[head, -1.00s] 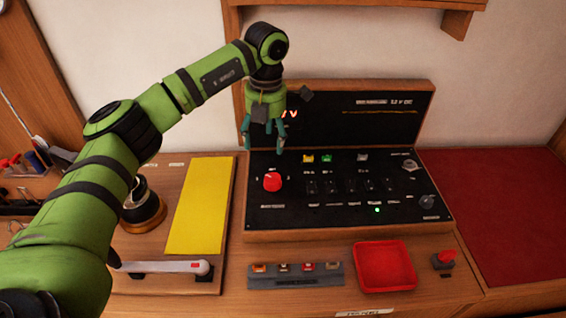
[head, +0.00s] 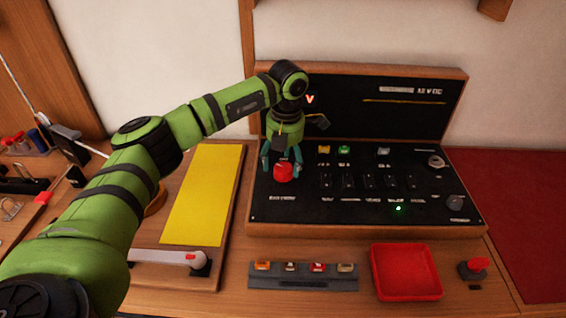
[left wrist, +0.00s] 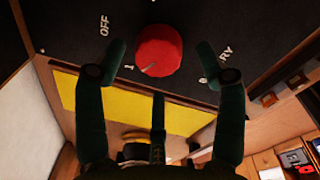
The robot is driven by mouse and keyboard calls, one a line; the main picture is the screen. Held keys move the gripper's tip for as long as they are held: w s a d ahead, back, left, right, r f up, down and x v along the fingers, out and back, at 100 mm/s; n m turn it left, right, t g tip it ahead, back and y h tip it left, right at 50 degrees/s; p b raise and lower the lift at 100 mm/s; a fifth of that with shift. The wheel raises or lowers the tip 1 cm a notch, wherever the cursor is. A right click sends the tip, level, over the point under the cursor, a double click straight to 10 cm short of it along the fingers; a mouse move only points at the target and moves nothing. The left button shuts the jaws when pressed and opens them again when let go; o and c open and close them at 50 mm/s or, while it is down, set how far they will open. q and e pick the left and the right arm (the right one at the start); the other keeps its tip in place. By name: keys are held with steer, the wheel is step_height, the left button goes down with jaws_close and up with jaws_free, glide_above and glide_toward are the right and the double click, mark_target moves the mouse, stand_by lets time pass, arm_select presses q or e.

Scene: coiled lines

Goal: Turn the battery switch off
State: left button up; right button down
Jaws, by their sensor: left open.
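The battery switch is a round red knob (head: 283,172) on the left of the black panel (head: 330,205). In the left wrist view the red knob (left wrist: 159,50) has a pale pointer line at its lower left. The word OFF shows to its left, and a label ending in RY is partly hidden at its right. My left gripper (head: 282,168) is open, with its fingers just above and around the knob. In the left wrist view my left gripper (left wrist: 160,75) has fingers on both sides and below, apart from the knob. My right gripper is not in view.
The panel also carries several small switches (head: 347,181), a green light (head: 398,208) and two grey knobs. In front lie a fuse strip (head: 303,284), a red tray (head: 405,291) and a red-topped button (head: 474,269). A yellow sheet (head: 203,195) lies left.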

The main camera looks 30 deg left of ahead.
arm_select(q)
steer(key=shift+f, duration=1)
steer(key=c, duration=1.1)
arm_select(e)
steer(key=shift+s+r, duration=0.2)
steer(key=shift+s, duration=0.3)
